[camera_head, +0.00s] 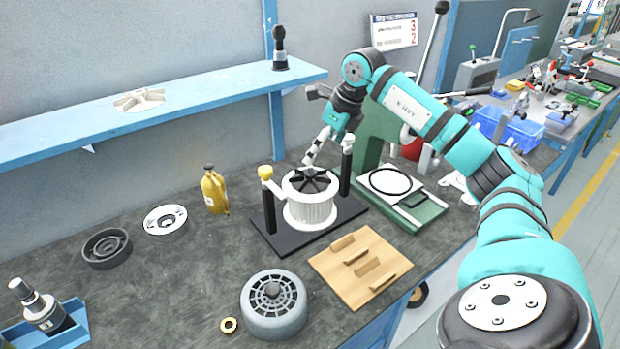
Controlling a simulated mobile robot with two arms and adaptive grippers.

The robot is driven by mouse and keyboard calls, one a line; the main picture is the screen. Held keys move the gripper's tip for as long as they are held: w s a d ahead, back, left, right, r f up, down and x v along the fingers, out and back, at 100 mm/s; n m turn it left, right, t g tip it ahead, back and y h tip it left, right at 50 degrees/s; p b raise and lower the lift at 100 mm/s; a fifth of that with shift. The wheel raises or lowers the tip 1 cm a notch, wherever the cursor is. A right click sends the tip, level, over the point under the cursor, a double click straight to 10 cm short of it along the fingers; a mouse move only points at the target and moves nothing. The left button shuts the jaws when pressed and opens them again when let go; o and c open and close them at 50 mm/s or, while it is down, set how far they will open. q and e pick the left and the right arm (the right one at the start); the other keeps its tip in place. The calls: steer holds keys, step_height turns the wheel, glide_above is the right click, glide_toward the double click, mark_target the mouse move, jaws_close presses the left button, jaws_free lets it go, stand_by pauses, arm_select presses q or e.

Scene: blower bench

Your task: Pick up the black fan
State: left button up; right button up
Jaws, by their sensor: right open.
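The black fan (313,179) lies on top of a white ribbed cylindrical housing (310,210), which stands on a black base plate (275,238) with posts at both sides. My right arm comes in from the right, and my right gripper (309,160) points down just behind and above the fan's far edge. It is open and empty. Whether a fingertip touches the fan is too small to tell. My left gripper is not in view.
A wooden block board (390,290) and a grey motor cover (272,318) lie in front. A green press (378,128) stands to the right, a yellow bottle (213,190) to the left. A blue shelf (90,110) runs above the bench's back.

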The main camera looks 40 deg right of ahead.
mark_target(311, 171)
steer(key=x, duration=0.4)
steer(key=shift+a, duration=0.1)
steer(key=p+x, duration=0.1)
steer(key=x, duration=0.3)
steer(key=shift+s+a+f+p, duration=0.1)
steer(key=shift+f+p, duration=0.1)
steer(key=shift+p, duration=0.15)
steer(key=shift+w+f, duration=0.2)
steer(key=shift+f, duration=0.2)
steer(key=c, duration=0.6)
